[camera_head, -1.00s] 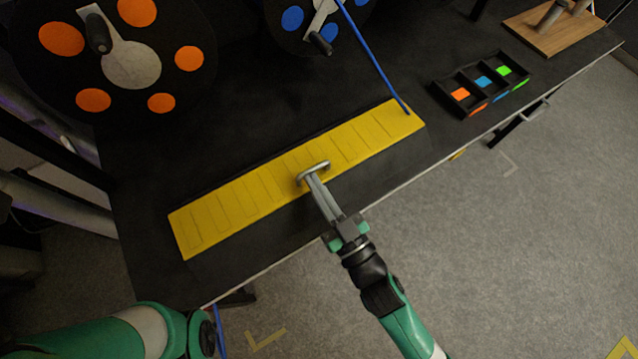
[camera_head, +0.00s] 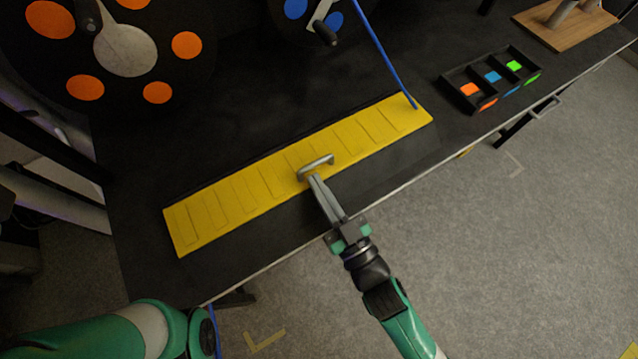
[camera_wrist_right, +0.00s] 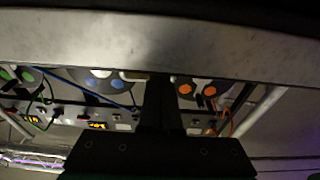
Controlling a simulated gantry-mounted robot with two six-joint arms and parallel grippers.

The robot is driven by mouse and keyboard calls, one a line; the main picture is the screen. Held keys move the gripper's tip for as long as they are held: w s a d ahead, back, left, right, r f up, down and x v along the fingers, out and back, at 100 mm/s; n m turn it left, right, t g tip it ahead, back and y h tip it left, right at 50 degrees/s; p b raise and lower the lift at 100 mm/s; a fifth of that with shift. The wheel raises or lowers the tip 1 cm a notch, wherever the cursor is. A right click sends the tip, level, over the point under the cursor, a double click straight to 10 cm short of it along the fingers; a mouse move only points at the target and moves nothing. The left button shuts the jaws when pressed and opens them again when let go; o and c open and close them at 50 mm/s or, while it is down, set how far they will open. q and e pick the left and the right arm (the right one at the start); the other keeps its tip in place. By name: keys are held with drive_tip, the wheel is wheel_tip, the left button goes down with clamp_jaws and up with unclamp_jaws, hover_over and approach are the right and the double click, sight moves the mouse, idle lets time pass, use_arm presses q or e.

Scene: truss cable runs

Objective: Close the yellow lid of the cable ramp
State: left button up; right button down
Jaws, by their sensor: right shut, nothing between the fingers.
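The yellow lid (camera_head: 235,203) of the cable ramp is a long, ribbed strip lying diagonally on the black table in the head view. It looks flat, but I cannot tell whether it sits fully flush. A grey metal handle (camera_head: 318,163) stands at its middle. My right gripper (camera_head: 312,179) is shut and empty, its fingertips at the handle's near left end; I cannot tell whether they touch. In the right wrist view the dark fingers (camera_wrist_right: 158,105) point up toward a wide pale grey bar. My left gripper is out of view.
A blue cable (camera_head: 385,62) runs down to the lid's right end. A black tray (camera_head: 491,80) with coloured compartments stands to the right. A reel with orange spots (camera_head: 124,50) and a blue-spotted reel (camera_head: 290,18) stand behind. The table's front edge lies close.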

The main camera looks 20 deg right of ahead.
wheel_tip(320, 180, up, 6)
drive_tip(key=p, duration=0.5)
drive_tip(key=shift+f, duration=0.2)
drive_tip(key=f+b, duration=0.1)
drive_tip(key=s+f+b, duration=0.1)
drive_tip(key=f+b, duration=0.1)
drive_tip(key=f, duration=0.1)
drive_tip(key=shift+s+d+f, duration=0.1)
drive_tip(key=shift+s+d, duration=0.15)
drive_tip(key=shift+s, duration=0.1)
drive_tip(key=s+d+f+b, duration=0.1)
drive_tip(key=s+f+b, duration=0.2)
drive_tip(key=s, duration=0.3)
drive_tip(key=shift+d+f+b, duration=0.2)
drive_tip(key=shift+f+b, duration=0.2)
drive_tip(key=shift+b, duration=0.5)
